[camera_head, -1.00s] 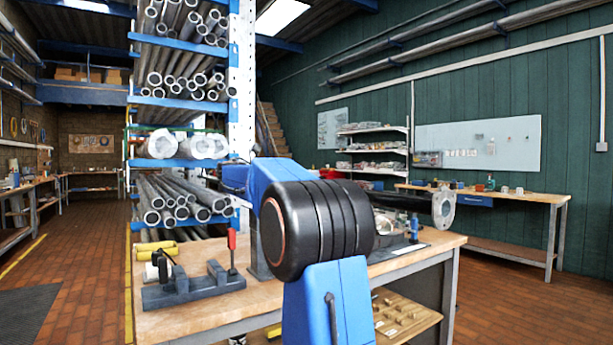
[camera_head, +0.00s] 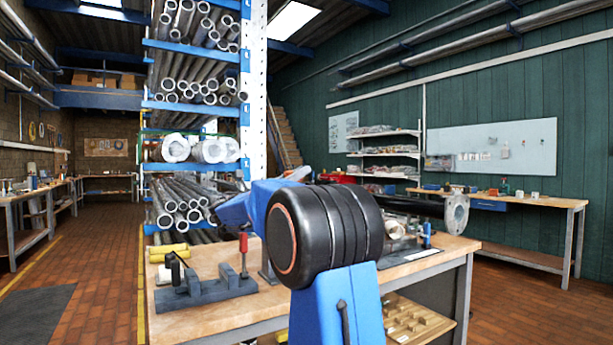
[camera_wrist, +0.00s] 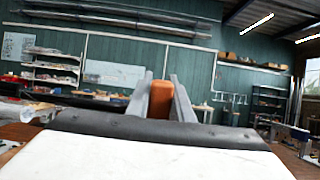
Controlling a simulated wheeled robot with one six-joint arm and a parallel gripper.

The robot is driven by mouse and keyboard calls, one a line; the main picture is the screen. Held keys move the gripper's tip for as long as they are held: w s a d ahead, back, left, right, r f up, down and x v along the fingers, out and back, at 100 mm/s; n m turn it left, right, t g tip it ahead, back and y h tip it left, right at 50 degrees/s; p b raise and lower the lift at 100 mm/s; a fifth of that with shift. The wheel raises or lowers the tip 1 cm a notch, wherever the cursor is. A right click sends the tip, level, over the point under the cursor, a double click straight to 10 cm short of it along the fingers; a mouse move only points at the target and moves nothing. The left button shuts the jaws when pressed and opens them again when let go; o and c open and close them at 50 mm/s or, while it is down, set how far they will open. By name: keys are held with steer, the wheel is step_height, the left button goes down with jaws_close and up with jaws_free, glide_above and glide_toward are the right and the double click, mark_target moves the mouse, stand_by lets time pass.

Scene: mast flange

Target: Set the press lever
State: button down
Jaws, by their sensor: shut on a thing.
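In the wrist view, my gripper (camera_wrist: 161,98) has its two grey fingers on either side of an orange-brown block (camera_wrist: 161,103). It is shut on this block, which looks like the grip of the press lever. The rest of the lever is hidden behind the gripper body. In the head view, my own blue and black arm fills the middle and hides the fingertips and the lever. I cannot tell the lever's angle.
A workbench (camera_head: 210,322) carries a dark clamp fixture (camera_head: 205,290) with a red handle (camera_head: 243,242). A dark flanged pipe (camera_head: 456,213) shows on the right behind my arm. A pipe rack (camera_head: 246,85) stands behind. Brick floor (camera_head: 95,300) is open at left.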

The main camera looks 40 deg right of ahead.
steer(key=shift+a, duration=0.15)
steer(key=c, duration=1.6)
jaws_free()
steer(key=shift+o, duration=0.2)
steer(key=shift+a, duration=0.1)
steer(key=v, duration=1.7)
steer(key=shift+a+f, duration=0.15)
